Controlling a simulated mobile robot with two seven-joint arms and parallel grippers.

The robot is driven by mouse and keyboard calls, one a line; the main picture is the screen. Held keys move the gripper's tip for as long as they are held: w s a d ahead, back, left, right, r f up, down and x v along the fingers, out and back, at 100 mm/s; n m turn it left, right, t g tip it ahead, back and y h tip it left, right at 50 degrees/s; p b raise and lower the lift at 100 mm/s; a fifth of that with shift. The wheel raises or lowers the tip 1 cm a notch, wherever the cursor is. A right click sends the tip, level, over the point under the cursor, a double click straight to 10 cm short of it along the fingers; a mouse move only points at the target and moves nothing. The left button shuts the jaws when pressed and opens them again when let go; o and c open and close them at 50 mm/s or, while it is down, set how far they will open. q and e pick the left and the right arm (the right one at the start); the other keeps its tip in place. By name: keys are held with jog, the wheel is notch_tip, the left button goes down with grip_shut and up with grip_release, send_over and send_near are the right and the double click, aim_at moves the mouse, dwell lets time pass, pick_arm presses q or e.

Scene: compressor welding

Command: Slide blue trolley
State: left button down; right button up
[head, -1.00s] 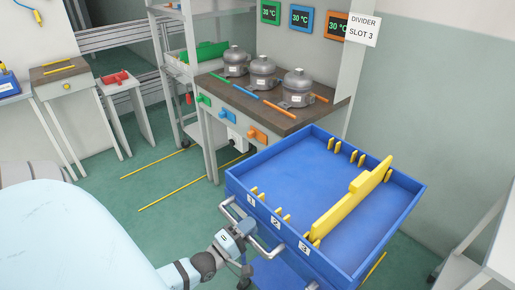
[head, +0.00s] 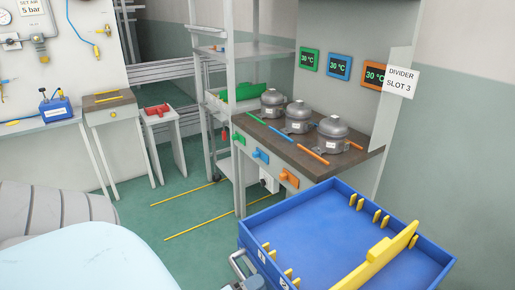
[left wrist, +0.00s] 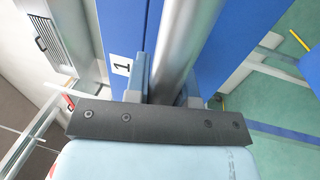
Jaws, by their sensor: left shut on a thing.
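The blue trolley (head: 300,215) stands at the lower right of the head view, with a yellow divider (head: 385,255) across its tray and small yellow slot pegs along its walls. Its front handle (head: 240,264) shows at the bottom edge. My left gripper (head: 250,284) is at this handle, mostly cut off by the frame. In the left wrist view my left gripper (left wrist: 165,98) is shut around the grey metal handle bar (left wrist: 178,45), beside the blue wall (left wrist: 122,30) with the label 1. My right gripper is not in view.
A workbench (head: 325,165) with several grey compressors stands behind the trolley. Yellow floor lines (head: 195,222) mark the green floor to its left, which is clear. A wall panel with a "DIVIDER SLOT 3" sign (head: 402,82) stands behind right.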

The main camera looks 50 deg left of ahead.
pick_arm(q)
jog(key=c, duration=1)
grip_release()
jog(key=v, duration=1.4)
jog(key=shift+a, duration=0.1)
